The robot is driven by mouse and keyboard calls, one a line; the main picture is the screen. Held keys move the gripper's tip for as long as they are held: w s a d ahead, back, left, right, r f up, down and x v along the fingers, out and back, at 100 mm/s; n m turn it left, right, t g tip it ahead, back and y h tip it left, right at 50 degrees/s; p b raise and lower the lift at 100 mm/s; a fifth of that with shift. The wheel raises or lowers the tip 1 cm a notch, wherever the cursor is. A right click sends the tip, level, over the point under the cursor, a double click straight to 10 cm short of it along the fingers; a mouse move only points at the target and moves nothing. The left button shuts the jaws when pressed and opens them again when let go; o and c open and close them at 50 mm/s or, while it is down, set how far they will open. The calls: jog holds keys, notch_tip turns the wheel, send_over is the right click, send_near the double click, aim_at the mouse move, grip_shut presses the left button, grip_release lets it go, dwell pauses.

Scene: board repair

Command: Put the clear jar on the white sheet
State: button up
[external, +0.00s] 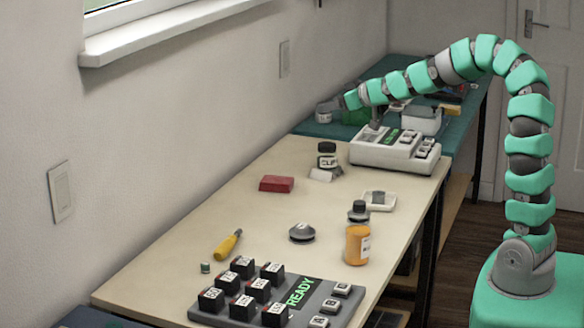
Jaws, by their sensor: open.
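My gripper (342,103) is at the back of the bench, at the far end of my arm. Its jaws are open and small in view. A small greyish jar (324,113) with a label stands right by its tip; whether they touch cannot be told. A dark-lidded jar (327,157) with a label starting "CLE" stands nearer on the beige table. Which of the two is the clear jar is not certain. A small white piece (321,175) lies in front of the dark-lidded jar. No flat white sheet can be made out clearly.
A white device (395,152) with buttons stands below my arm. A red block (276,184), dark round piece (302,232), orange bottle (357,246), white dish (379,200), yellow-handled tool (229,244) and button panel (335,309) occupy the beige table. The wall borders its left side.

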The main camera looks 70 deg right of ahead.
jog(key=s+a+r+n+t+y, duration=0.1)
jog(key=s+a+r, duration=0.1)
jog(key=a+r, duration=0.75)
jog(key=s+a+r, duration=0.1)
jog(key=a+r, duration=0.5)
jog(key=r, duration=0.6)
jog(key=s+a+r+n+t+y, duration=0.1)
jog(key=s+a+r+y, duration=0.1)
jog(key=s+a+r, duration=1)
notch_tip(320, 180, up, 2)
jog(key=shift+a, duration=1.15)
jog(key=shift+s, duration=0.1)
notch_tip(320, 180, up, 4)
jog(key=p, duration=0.4)
jog(key=shift+r, duration=0.1)
